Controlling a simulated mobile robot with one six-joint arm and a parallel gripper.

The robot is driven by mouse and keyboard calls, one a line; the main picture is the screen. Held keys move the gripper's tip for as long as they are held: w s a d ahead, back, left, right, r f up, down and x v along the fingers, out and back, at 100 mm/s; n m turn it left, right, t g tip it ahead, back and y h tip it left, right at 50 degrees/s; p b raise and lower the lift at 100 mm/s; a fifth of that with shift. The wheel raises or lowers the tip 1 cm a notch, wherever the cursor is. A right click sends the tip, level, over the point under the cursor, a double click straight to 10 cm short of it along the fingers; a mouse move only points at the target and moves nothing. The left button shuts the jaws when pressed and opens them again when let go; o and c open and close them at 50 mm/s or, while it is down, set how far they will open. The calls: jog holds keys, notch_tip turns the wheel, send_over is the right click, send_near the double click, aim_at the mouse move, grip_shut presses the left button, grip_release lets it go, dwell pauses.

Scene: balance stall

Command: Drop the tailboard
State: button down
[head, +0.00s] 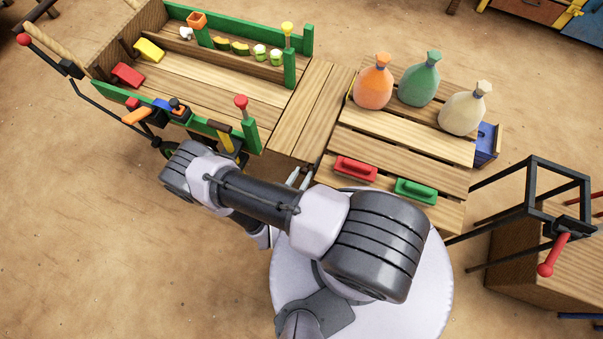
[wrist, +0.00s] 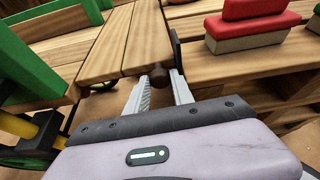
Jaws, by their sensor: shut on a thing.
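The tailboard (head: 312,100) is a plank panel at the open end of the green-sided wooden cart (head: 220,88). It lies about flat, in line with the cart bed, its outer edge beside the slatted table. In the wrist view the tailboard (wrist: 122,45) stretches away from my gripper (wrist: 161,84). My gripper is shut on a dark brown knob (wrist: 163,76) at the tailboard's near edge. In the head view my gripper (head: 299,177) is partly hidden by my arm, and the knob cannot be made out.
The slatted table (head: 400,134) holds orange, green and cream sacks, a red block (head: 355,169) and a green block (head: 415,190). A dark frame with a red handle (head: 553,255) stands at right. Sandy ground lies open at lower left.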

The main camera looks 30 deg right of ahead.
dwell(0.4)
jog(key=c, duration=1.1)
grip_release()
